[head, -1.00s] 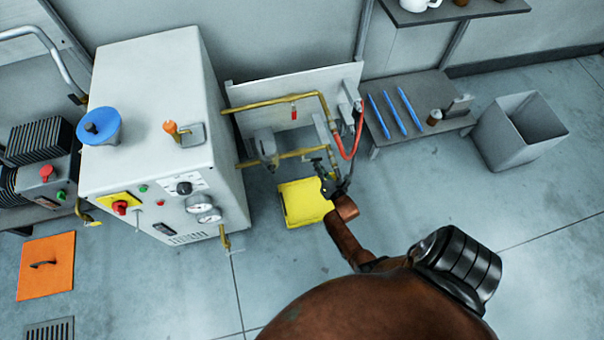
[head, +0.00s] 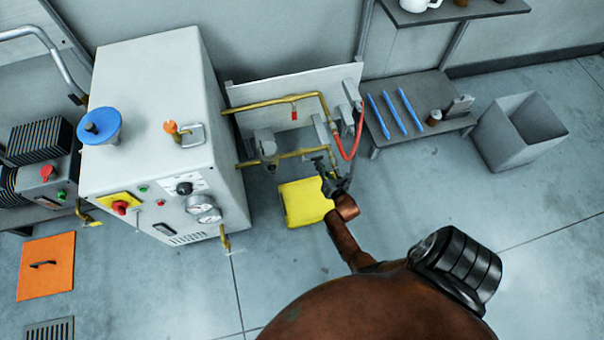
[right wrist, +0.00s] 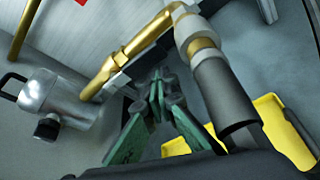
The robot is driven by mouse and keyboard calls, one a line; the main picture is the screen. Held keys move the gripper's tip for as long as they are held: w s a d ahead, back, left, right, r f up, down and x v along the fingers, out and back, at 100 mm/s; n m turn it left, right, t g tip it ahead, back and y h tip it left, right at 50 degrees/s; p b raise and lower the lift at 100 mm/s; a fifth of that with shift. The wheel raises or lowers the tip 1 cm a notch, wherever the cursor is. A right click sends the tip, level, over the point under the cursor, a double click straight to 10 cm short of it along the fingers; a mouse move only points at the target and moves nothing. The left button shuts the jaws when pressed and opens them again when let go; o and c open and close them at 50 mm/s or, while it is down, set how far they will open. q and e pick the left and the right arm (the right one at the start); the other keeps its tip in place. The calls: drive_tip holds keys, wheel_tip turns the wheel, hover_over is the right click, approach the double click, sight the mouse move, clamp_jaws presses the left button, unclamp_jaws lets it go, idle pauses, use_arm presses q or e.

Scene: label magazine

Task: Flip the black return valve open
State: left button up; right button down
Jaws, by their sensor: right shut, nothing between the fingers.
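My right gripper (head: 319,162) is shut and empty at the right end of the lower brass pipe (head: 290,155). In the right wrist view, its green-padded fingers (right wrist: 160,82) meet at the tips, below the brass pipe (right wrist: 125,58). A black sleeve-like part (right wrist: 225,95) hangs from a brass nut and silver elbow, just right of the fingers. I cannot tell whether it is the return valve's lever or a hose end. No black valve lever stands out clearly in the head view, where the gripper covers that spot. My left gripper is not in view.
A white cabinet (head: 150,130) stands left of the pipes. A yellow box (head: 305,203) lies below. A low bench (head: 420,90) stands right; floor in front is clear.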

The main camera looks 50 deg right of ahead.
drive_tip(key=v, duration=0.7)
drive_tip(key=shift+s, duration=0.25)
drive_tip(key=shift+a, duration=0.15)
